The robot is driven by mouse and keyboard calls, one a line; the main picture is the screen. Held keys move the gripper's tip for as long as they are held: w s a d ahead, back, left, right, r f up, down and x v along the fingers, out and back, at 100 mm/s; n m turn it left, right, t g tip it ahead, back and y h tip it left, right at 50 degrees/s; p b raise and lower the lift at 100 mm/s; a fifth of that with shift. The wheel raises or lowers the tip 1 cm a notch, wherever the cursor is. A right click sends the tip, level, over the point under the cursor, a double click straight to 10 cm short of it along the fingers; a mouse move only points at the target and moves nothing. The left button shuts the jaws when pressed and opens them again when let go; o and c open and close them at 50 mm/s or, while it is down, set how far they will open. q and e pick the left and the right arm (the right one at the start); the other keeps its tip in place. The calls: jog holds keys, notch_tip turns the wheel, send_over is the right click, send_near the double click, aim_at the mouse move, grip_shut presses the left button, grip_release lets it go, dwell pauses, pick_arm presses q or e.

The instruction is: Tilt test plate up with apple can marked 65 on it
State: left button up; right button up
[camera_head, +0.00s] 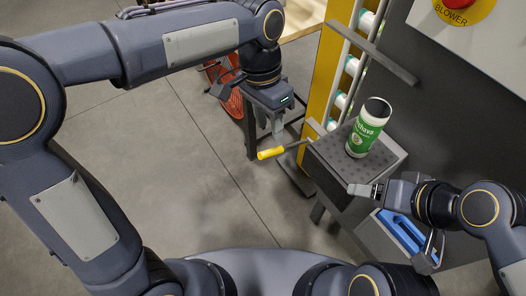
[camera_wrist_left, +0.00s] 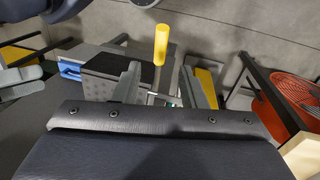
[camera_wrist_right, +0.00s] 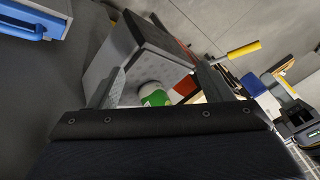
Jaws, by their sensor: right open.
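A green and white can (camera_head: 365,130) with a dark top stands upright on the dark perforated test plate (camera_head: 330,152). Its label is only partly legible, and I see no 65 on it. The plate lies about level on its stand. A lever with a yellow handle (camera_head: 270,153) sticks out from its left side. My left gripper (camera_head: 277,126) is open just above the handle; its left wrist view shows the handle (camera_wrist_left: 161,45) and rod beyond the parted fingers. My right gripper (camera_wrist_right: 158,72) is open and empty near the plate's right front, facing the can (camera_wrist_right: 152,95) without touching it.
A blue tool or tray (camera_head: 402,232) lies below my right gripper. A yellow post with a can rack (camera_head: 345,75) stands behind the plate. A grey panel with a red and yellow blower button (camera_head: 465,8) is at upper right. The floor at left is clear.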

aim_at(272, 149)
pick_arm(q)
jog(key=f, duration=0.5)
jog(key=s+d+f, duration=0.1)
jog(key=f, duration=0.1)
jog(key=shift+f, duration=0.3)
jog(key=shift+c, duration=0.5)
grip_shut()
